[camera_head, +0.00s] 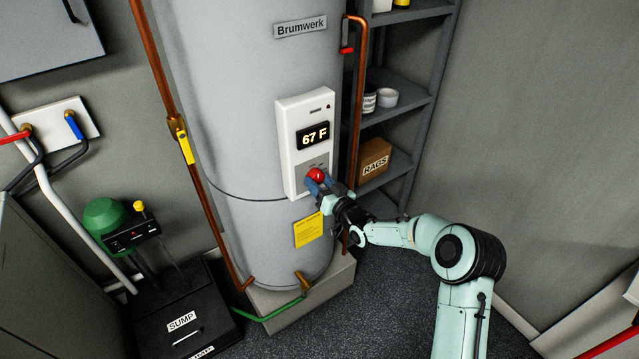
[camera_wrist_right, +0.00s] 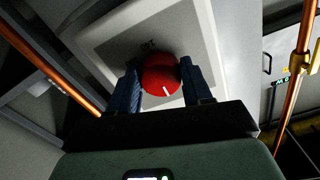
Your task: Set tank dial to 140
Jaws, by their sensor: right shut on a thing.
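The grey water tank (camera_head: 240,80) stands upright and bears a white control panel (camera_head: 290,125). Its display (camera_head: 314,136) reads 67 F. The red dial (camera_head: 316,174) is on the lower part of the panel; in the right wrist view the red dial (camera_wrist_right: 161,75) shows a white pointer mark toward the bottom of the picture. My right gripper (camera_head: 320,184) is at the panel, shut on the dial, with one blue finger on each side of it in the wrist view (camera_wrist_right: 160,88). The scale marks around the dial are mostly hidden or too small to read. My left gripper is not in view.
Copper pipes (camera_head: 166,90) run along both sides of the tank. A grey shelf (camera_head: 405,75) with a RAGS box (camera_head: 374,160) stands behind right. A sump unit (camera_head: 215,325) sits at lower left. Dark floor is open near my right arm.

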